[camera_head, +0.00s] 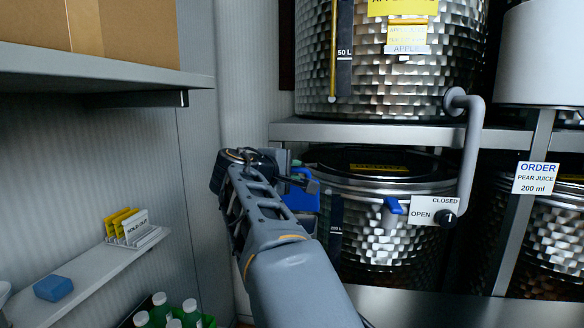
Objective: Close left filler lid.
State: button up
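The lower left metal tank (385,250) has a hammered steel side and a dark round top (345,161) with a yellow label, partly in shadow under a shelf. I cannot tell which part is the left filler lid, or whether it is open or shut. My gripper (303,181) is at the tank's left front, near its upper rim. A blue part (302,195) shows right at the gripper; I cannot tell whether it is held, touched or only behind it. The fingers are too small and overlapped to read.
Another large tank (400,78) stands on the shelf above. At left are a wall shelf (95,272) with a blue block (53,288) and an upper shelf (100,68).

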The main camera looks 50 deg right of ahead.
jog(key=shift+d, duration=0.25)
jog(key=shift+c, duration=0.4)
grip_shut()
